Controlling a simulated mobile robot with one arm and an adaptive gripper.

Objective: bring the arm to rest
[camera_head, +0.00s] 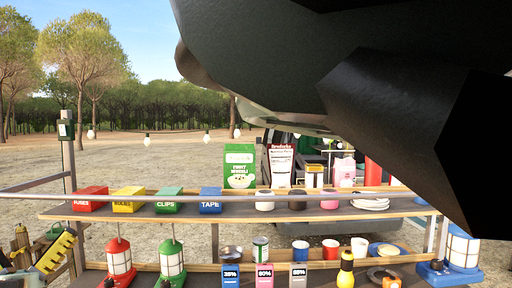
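A large dark shape, which looks like my own arm very close to the camera, fills the upper right of the head view. Its black faceted end hides the right part of the shelf and what lies behind it. I cannot make out fingertips, so my gripper does not show. Nothing is seen held.
Below stand red and green lanterns (172,262), a blue lantern (462,250), cups and small boxes. A rail (130,196) crosses in front.

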